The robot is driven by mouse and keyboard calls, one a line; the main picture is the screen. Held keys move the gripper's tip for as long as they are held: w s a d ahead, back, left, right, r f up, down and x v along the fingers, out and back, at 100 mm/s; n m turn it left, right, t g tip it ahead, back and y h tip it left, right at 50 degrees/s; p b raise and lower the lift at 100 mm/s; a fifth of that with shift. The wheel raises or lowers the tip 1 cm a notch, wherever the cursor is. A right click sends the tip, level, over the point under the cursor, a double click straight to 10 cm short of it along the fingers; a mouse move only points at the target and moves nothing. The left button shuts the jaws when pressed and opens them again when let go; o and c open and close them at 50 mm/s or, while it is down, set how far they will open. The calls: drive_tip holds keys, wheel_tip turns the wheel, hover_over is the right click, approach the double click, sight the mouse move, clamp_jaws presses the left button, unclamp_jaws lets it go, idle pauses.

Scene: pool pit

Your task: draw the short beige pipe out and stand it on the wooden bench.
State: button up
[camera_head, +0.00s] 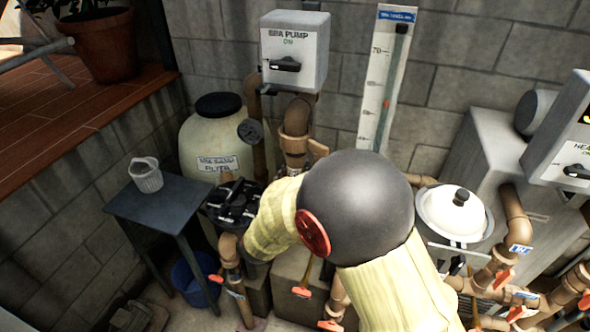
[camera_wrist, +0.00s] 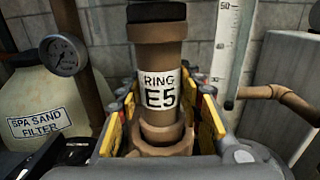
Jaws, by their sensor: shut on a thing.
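In the wrist view a brown-beige pipe (camera_wrist: 158,60) stands upright, with a white label reading RING E5 and a wider dark collar near its top. Its lower part sits in a wider stepped fitting (camera_wrist: 160,150). My gripper (camera_wrist: 163,112), with yellow-padded fingers, is shut on the pipe, one finger on each side. In the head view the upright pipework (camera_head: 296,118) shows behind my arm, and my gripper is mostly hidden there. I see no clearly wooden bench; a small dark grey table (camera_head: 178,207) stands at the left.
The sand filter tank (camera_head: 208,140), a gauge (camera_head: 250,131) and a black valve top (camera_head: 233,203) are left of the pipework. The pump switch box (camera_head: 294,50) is above. Pipes with orange handles crowd the lower right.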

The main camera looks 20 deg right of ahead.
drive_tip(key=p+v, duration=0.2)
drive_tip(key=v, duration=1.2)
idle(1.9)
idle(0.4)
